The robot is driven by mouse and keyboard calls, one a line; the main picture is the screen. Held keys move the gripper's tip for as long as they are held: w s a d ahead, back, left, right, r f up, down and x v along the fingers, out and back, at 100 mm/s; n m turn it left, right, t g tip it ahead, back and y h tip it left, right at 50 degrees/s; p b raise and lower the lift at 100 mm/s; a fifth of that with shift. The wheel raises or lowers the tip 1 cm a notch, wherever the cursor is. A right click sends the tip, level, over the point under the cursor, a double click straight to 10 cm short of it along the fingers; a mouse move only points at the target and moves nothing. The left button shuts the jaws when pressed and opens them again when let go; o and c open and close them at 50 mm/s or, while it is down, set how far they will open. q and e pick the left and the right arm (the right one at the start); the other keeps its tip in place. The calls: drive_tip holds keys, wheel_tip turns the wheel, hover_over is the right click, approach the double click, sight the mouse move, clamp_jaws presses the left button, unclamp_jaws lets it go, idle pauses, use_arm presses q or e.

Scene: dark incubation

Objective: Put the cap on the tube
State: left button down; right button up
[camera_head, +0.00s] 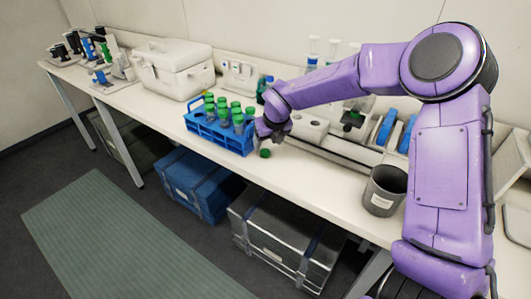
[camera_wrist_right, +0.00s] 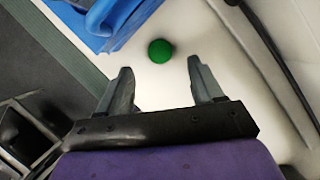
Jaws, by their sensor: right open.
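A green cap (camera_head: 265,153) lies on the white bench, just to the right of the blue tube rack (camera_head: 206,130). It also shows in the right wrist view as a round green cap (camera_wrist_right: 160,51), just beyond the fingertips and roughly between them, not touched. The rack holds several tubes with green caps (camera_head: 222,102); I cannot tell which tube is uncapped. My right gripper (camera_head: 272,128) is over the bench beside the rack's right end. In the right wrist view its two fingers (camera_wrist_right: 160,80) are apart and empty. My left gripper is not in view.
A dark grey cup (camera_head: 383,190) stands near the bench's front edge to the right. A white lidded box (camera_head: 173,68) stands behind the rack to the left. Bare bench (camera_head: 325,178) lies between cap and cup. Blue and grey crates sit below.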

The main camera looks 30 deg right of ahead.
sight(265, 151)
drive_tip(key=p+x, duration=0.2)
drive_tip(key=x, duration=0.3)
drive_tip(key=shift+w+f, duration=0.1)
drive_tip(key=shift+f, duration=0.15)
drive_tip(key=c, duration=1.1)
